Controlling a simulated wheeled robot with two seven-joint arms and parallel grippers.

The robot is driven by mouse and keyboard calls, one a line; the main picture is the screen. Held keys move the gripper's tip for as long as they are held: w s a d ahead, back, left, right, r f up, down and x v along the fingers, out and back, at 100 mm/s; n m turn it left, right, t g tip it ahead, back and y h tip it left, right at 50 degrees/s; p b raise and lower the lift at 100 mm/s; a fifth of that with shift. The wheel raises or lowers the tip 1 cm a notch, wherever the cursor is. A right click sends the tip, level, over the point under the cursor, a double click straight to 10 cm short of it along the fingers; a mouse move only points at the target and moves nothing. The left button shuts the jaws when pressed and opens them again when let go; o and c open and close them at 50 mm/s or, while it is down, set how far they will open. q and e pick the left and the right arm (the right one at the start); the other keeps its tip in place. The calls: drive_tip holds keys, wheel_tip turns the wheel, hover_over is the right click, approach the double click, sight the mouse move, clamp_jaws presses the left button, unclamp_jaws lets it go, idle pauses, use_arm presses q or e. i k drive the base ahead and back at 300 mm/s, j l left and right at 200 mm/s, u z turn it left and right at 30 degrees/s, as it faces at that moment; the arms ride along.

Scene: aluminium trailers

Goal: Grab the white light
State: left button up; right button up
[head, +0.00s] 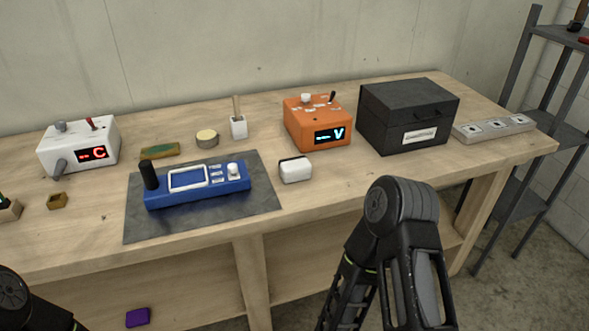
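A small white rounded block with a dark upper edge (295,171) lies on the wooden workbench, just right of the dark grey mat. It is the closest match for the white light, but I cannot tell for certain that it is a lamp. Nothing touches it. My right arm shows at the lower right, in front of the bench; its gripper is out of the picture. Only a bit of my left arm shows at the bottom left corner, and its gripper is also out of the picture.
The mat (262,207) bears a blue device (200,194). An orange device (318,117), a black box (408,118) and a power strip (495,128) stand behind or to the right. A white device (58,143) is at left. Bare bench top lies right of the white block.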

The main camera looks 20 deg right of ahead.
sight(291, 171)
drive_tip(key=i+j, duration=0.25)
drive_tip(key=j, duration=0.15)
drive_tip(key=i+j, duration=0.3)
drive_tip(key=z, duration=2.45)
